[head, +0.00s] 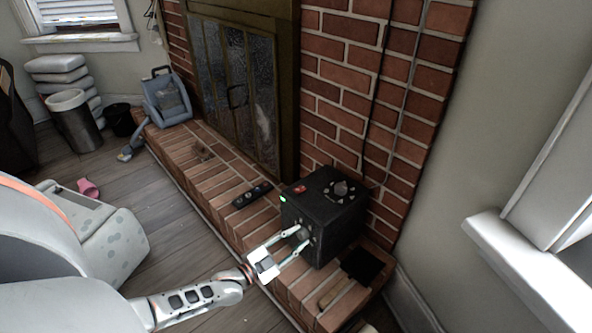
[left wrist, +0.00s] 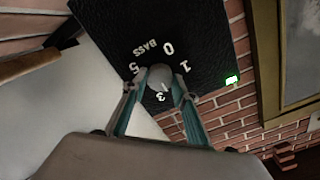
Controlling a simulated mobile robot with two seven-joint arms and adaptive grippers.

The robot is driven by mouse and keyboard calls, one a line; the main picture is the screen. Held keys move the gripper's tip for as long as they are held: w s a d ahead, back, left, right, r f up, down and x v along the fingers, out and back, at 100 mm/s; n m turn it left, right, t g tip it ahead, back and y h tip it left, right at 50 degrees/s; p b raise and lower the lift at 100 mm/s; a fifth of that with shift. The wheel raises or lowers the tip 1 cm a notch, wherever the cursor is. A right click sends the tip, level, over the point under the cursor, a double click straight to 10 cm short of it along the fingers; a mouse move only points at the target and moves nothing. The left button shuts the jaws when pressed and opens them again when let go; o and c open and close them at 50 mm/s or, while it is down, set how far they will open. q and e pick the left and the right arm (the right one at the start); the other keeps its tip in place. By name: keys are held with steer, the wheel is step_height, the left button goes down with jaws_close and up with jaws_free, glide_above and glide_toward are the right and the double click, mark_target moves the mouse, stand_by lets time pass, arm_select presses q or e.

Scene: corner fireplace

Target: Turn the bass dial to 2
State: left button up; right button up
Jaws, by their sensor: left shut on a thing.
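The black speaker box (head: 322,238) stands on the brick hearth. Its front face carries the round grey bass dial (left wrist: 160,76), with the word BASS (left wrist: 145,47) and white numbers 0, 1, 3 and 5 showing around it. The 2 is not visible; my right-hand finger in the left wrist view covers the area between 1 and 3. A faint mark on the dial lies toward the 3, but its exact setting is hard to read. My left gripper (head: 291,243) is shut on the dial, one finger on each side; it also shows in the left wrist view (left wrist: 160,90). My right gripper is not in view.
A green light (left wrist: 231,79) glows on the speaker front. A dark remote (head: 252,195) lies on the hearth left of the speaker, and a black-headed brush or shovel (head: 362,264) lies to its right. The brick wall (head: 340,75) is close behind.

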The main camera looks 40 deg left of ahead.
arm_select(q)
steer(key=shift+n, duration=2.2)
steer(key=o, duration=1.1)
steer(key=s+a, duration=0.1)
steer(key=s, duration=1.1)
